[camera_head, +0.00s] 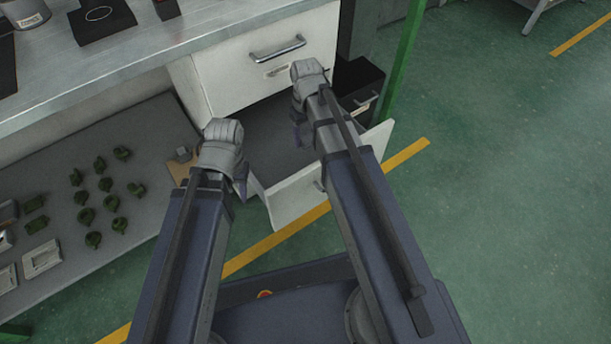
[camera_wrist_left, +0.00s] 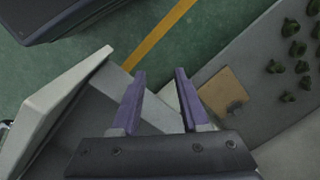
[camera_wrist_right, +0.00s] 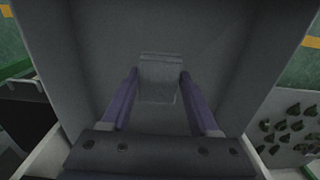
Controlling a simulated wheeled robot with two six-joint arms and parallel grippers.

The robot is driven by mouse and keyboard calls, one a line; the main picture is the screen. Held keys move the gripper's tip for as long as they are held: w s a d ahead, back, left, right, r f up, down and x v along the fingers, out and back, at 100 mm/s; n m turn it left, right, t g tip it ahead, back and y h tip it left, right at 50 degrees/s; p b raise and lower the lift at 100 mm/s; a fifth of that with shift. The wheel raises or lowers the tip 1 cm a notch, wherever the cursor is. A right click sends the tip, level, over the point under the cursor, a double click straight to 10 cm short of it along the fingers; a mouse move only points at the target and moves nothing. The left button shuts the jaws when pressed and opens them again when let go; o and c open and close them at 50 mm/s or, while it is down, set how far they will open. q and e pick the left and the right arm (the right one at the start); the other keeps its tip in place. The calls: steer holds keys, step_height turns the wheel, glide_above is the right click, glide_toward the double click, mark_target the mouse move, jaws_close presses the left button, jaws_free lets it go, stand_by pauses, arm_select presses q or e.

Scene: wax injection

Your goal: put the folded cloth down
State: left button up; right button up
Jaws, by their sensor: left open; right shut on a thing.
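The folded cloth (camera_wrist_right: 159,80) is a small pale grey block in the right wrist view, between the fingers of my right gripper (camera_wrist_right: 158,95). My right gripper is shut on it inside the open lower drawer (camera_wrist_right: 160,25); whether the cloth touches the drawer floor I cannot tell. In the head view the drawer's white front (camera_head: 297,198) shows, my right gripper (camera_head: 301,132) is over the drawer and the cloth is hidden. My left gripper (camera_wrist_left: 160,74) is open and empty, near the drawer's left side; in the head view its fingers are mostly hidden.
A closed upper drawer (camera_head: 265,70) with a metal handle sits above, under the worktop (camera_head: 180,40). A lower shelf (camera_head: 150,120) at left holds several green parts and a brown board (camera_wrist_left: 218,88) with a small grey block.

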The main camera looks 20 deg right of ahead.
mark_target(306, 165)
arm_select(q)
step_height(306, 165, down, 2)
steer(key=shift+b, duration=0.35)
arm_select(e)
step_height(306, 165, down, 2)
steer(key=shift+f, duration=0.1)
arm_select(q)
step_height(306, 165, down, 10)
steer(key=b, duration=1)
arm_select(e)
step_height(306, 165, down, 10)
steer(key=shift+r, duration=0.15)
steer(key=shift+f, duration=0.25)
steer(key=o, duration=1.2)
steer(key=shift+r, duration=0.1)
arm_select(q)
steer(key=shift+f, duration=0.1)
